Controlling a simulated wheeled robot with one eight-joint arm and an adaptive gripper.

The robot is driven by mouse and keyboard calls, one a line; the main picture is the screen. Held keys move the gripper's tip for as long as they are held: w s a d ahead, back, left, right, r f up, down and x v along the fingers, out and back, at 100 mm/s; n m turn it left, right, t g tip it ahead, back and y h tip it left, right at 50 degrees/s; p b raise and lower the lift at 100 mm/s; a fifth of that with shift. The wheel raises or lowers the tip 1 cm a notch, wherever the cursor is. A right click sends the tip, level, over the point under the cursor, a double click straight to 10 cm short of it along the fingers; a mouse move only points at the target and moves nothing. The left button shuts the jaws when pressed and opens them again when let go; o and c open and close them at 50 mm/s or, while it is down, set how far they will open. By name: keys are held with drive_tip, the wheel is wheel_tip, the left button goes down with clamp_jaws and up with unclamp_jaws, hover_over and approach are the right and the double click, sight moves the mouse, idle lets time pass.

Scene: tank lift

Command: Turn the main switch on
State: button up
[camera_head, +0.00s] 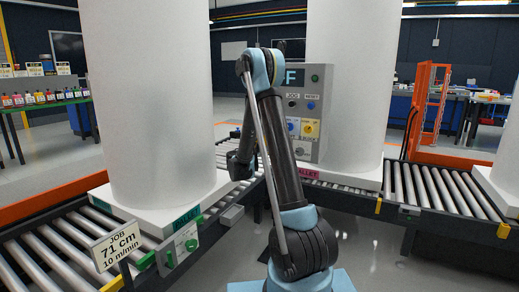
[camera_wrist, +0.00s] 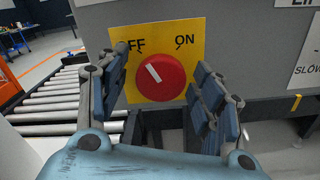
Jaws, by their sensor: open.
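The main switch is a round red knob (camera_wrist: 160,77) on a yellow plate (camera_wrist: 148,33) marked OFF at left and ON at right. Its white mark tilts up and left, toward OFF. My gripper (camera_wrist: 160,62) is open, with one blue-padded finger on each side of the knob. The left finger covers part of the word OFF. I cannot tell whether either finger touches the knob. In the head view the grey control box (camera_head: 327,85) stands behind my arm, and I cannot make out the red knob there.
White tanks stand on conveyors at left (camera_head: 150,100) and behind the box (camera_head: 355,60). A "JOB 71 cm" sign (camera_head: 118,247) is at front left. An orange frame (camera_head: 425,110) stands at right. A SLOW label (camera_wrist: 307,77) is right of the switch.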

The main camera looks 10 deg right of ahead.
drive_tip(key=shift+w+d, duration=0.25)
drive_tip(key=shift+w, duration=0.05)
drive_tip(key=shift+c, duration=0.3)
drive_tip(key=c, duration=1)
drive_tip(key=shift+m, duration=0.4)
drive_tip(key=m, duration=0.2)
drive_tip(key=shift+a+m, duration=0.1)
drive_tip(key=shift+m, duration=0.3)
drive_tip(key=m, duration=0.3)
drive_tip(key=shift+m, duration=0.4)
drive_tip(key=m, duration=0.6)
drive_tip(key=shift+s, duration=0.1)
drive_tip(key=shift+m, duration=0.4)
